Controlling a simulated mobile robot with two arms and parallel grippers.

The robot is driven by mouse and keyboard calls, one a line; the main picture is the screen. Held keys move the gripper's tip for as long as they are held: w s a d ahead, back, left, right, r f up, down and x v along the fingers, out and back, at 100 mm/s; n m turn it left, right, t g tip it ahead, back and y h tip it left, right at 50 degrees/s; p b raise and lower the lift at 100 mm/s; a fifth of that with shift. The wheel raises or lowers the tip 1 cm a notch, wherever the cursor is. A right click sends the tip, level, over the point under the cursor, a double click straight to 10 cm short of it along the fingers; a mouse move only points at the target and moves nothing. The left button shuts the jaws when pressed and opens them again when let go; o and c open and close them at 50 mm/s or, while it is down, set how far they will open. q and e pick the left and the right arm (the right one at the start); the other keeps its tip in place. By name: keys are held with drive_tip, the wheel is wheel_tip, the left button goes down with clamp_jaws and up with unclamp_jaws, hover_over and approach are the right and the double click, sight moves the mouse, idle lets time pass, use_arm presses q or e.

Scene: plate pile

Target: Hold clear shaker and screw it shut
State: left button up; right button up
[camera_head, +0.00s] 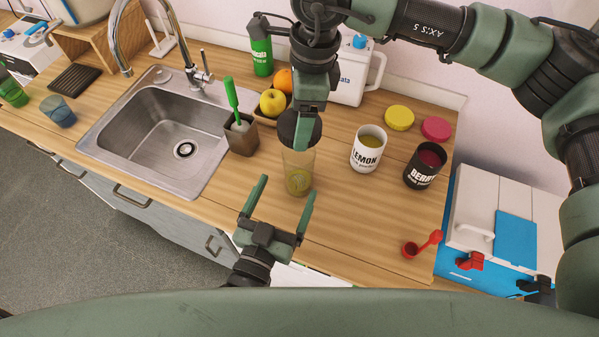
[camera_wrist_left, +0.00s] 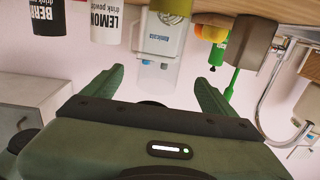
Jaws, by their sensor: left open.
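The clear shaker (camera_head: 298,177) stands upright on the wooden counter with yellow-green liquid low inside. A dark round lid (camera_head: 287,128) is at its top; whether it is seated cannot be told. My right gripper (camera_head: 305,132) comes down from above with its fingers at the lid and seems shut on it; the far finger is hidden. My left gripper (camera_head: 282,202) is open in front of the shaker, one finger to each side. In the left wrist view, which is upside down, the shaker (camera_wrist_left: 172,50) shows between and beyond the open fingers (camera_wrist_left: 160,80).
A brown holder with a green brush (camera_head: 241,135) stands left of the shaker beside the sink (camera_head: 160,140). The lemon tub (camera_head: 368,150) and berry tub (camera_head: 424,167) stand to the right. A red scoop (camera_head: 412,249) lies near the front right. Fruit (camera_head: 272,102) and a white jug (camera_head: 352,75) are behind.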

use_arm(q)
hover_over(299, 162)
drive_tip(key=s, duration=0.3)
use_arm(e)
drive_tip(key=shift+s, duration=0.1)
drive_tip(key=shift+a, duration=0.1)
use_arm(q)
clamp_jaws()
use_arm(e)
drive_tip(key=shift+f, duration=2.45)
